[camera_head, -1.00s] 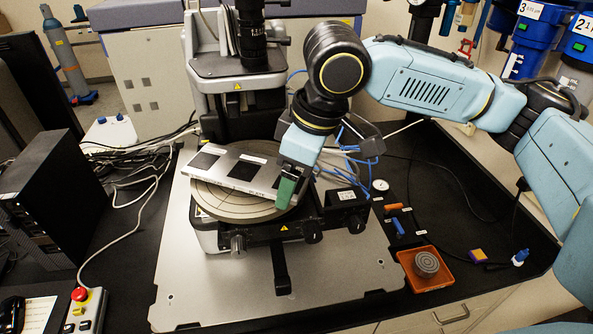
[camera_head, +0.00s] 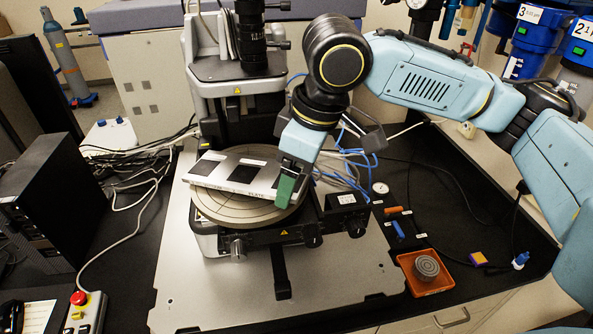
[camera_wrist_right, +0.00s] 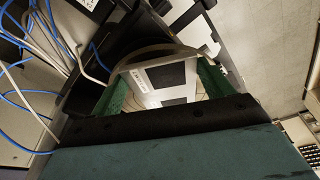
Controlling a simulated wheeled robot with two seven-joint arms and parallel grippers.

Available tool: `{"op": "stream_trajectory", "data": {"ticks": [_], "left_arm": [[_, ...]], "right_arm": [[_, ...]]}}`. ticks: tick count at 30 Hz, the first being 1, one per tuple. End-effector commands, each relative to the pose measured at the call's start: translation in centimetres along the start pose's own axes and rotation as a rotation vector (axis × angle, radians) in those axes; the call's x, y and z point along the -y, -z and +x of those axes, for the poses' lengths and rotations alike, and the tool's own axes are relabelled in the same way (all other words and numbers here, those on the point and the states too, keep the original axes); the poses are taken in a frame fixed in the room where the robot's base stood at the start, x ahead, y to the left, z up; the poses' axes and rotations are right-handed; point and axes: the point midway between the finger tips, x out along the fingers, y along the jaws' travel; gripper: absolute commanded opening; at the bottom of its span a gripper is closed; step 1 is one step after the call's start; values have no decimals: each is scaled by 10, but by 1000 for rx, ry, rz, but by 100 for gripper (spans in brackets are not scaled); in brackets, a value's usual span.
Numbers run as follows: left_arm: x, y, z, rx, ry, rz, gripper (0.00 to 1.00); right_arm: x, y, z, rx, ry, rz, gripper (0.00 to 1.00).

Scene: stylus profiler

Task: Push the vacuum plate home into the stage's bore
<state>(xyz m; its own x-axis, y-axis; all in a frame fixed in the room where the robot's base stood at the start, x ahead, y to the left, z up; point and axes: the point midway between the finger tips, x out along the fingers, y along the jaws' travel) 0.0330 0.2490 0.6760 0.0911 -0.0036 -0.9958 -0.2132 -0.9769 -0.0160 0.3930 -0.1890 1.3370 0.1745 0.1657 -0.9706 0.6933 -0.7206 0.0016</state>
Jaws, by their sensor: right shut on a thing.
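A flat silver plate (camera_head: 224,173) with black squares and white labels is held at its right end by my right gripper (camera_head: 289,186). I take it to be the vacuum plate. It lies over the round stage (camera_head: 243,214) and covers its far part. I cannot tell whether the plate touches the stage, and no bore shows. In the right wrist view the plate (camera_wrist_right: 165,92) sits between the green fingers of the right gripper (camera_wrist_right: 162,90). My left gripper is not in view.
The profiler's dark column (camera_head: 251,40) rises just behind the plate. A black knob box (camera_head: 345,201) stands right of the stage. An orange tray (camera_head: 424,284) with a round grey piece (camera_head: 427,266) is at right front. The metal base plate (camera_head: 330,270) is clear in front.

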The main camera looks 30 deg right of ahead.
Motion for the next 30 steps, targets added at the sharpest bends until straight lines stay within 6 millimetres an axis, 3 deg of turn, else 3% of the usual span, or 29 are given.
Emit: {"op": "stream_trajectory", "data": {"ticks": [1, 8, 17, 30], "left_arm": [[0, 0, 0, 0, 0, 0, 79], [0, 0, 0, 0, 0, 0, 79], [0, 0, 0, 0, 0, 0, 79], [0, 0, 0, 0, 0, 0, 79]], "right_arm": [[0, 1, -1, -3, -1, 0, 57], [0, 1, -1, -4, -2, 0, 27], [0, -2, -3, -96, -3, 0, 26], [-1, -1, -3, -95, -3, 0, 26]]}}
